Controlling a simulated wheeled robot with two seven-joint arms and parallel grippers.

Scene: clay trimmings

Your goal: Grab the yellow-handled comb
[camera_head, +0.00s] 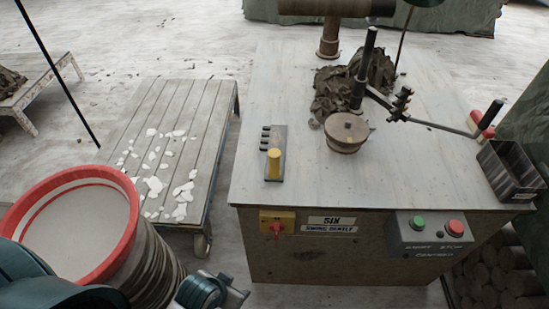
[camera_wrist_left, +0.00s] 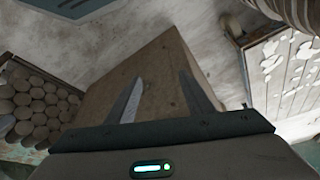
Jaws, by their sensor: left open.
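The yellow-handled comb shows its yellow handle (camera_head: 273,165) near the front left of the workbench (camera_head: 255,100). A dark, flat part with several short dark studs adjoins the handle; I cannot tell whether it belongs to the comb or is a holder. My left gripper (camera_head: 222,295) is low at the bottom edge of the head view, in front of and below the bench top, apart from the comb. In the left wrist view its two fingers (camera_wrist_left: 160,80) are spread and empty, facing the bench's brown side. The comb is not visible there. My right gripper is not in view.
A red-rimmed bucket (camera_head: 127,235) stands at the lower left, close to my left arm. A slatted cart (camera_head: 190,100) with white shards is left of the bench. Clay trimmings (camera_head: 335,92), a round wooden piece (camera_head: 346,133) and a dark bin (camera_head: 512,170) are on the bench.

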